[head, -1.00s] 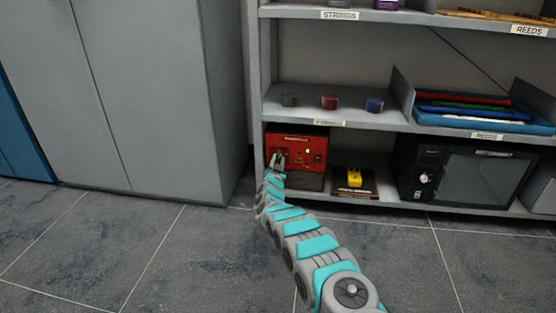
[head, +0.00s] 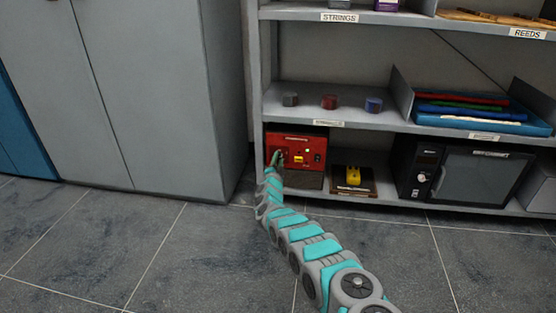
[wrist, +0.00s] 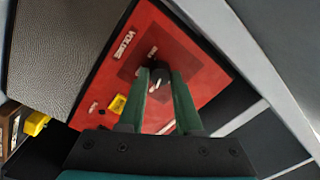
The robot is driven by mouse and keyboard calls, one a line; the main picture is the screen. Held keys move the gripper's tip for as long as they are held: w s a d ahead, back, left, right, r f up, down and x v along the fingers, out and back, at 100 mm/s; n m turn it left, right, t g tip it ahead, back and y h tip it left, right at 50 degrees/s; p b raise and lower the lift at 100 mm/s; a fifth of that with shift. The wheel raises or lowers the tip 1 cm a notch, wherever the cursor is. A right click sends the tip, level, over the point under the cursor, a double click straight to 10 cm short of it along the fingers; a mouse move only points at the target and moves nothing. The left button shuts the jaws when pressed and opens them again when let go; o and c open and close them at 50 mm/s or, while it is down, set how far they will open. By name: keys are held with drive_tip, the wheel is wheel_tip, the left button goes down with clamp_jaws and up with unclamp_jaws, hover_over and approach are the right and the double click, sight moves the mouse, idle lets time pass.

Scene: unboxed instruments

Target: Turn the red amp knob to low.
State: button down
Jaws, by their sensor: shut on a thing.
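The red amp (head: 310,143) stands on the bottom shelf at its left end. In the wrist view its red panel (wrist: 200,75) fills the middle, with a "VOLUME" label and a yellow part (wrist: 117,104). The dark amp knob (wrist: 158,76) sits between my fingertips, with a pale pointer mark on it. My gripper (wrist: 160,82) is shut on the knob, one finger on each side. In the head view my gripper (head: 277,157) is at the left part of the amp's face. My fingers partly hide the knob, and the setting it points to is hard to read.
A yellow pedal (head: 353,175) on a dark board lies right of the amp. A black cabinet (head: 470,175) with a glass door stands farther right. The middle shelf (head: 350,119) is above the amp, and a grey locker (head: 160,90) is to the left. The floor in front is clear.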

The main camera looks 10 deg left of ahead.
idle(0.4)
drive_tip(key=c, duration=0.6)
unclamp_jaws()
drive_tip(key=shift+s, duration=0.25)
drive_tip(key=s+p, duration=0.1)
drive_tip(key=s, duration=0.6)
drive_tip(key=shift+f, duration=0.15)
drive_tip(key=shift+s, duration=0.1)
